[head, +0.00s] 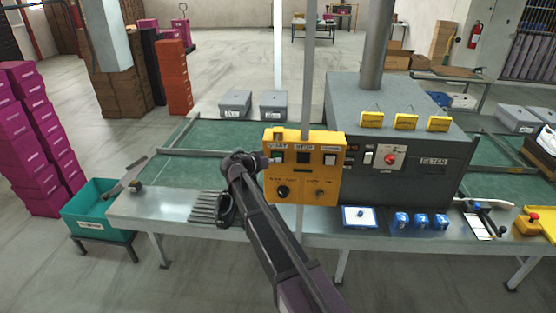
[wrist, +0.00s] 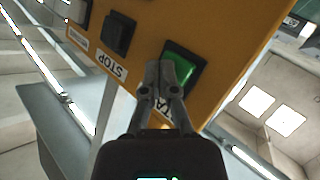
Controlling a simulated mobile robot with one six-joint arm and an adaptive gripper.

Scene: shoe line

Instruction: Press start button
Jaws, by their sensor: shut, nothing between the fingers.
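The yellow control box (head: 327,190) stands upright at the front edge of the line. Its green start button (wrist: 185,66) is in the wrist view, with the label beside it partly hidden by my fingers. My gripper (wrist: 166,68) is shut and empty, its fingertips in front of the green button, overlapping its left part. I cannot tell whether they touch it. In the head view my gripper (head: 268,162) is at the left side of the box by the START label. The dark stop button (wrist: 118,34) is beside the green one; it also shows in the head view (head: 303,157).
The grey filter machine (head: 432,185) stands right of the box. A thin grey pole (head: 308,70) rises by the box. Blue items (head: 421,221) and a white-and-blue tray (head: 352,217) lie on the metal table (head: 165,208). A teal bin (head: 85,222) stands left.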

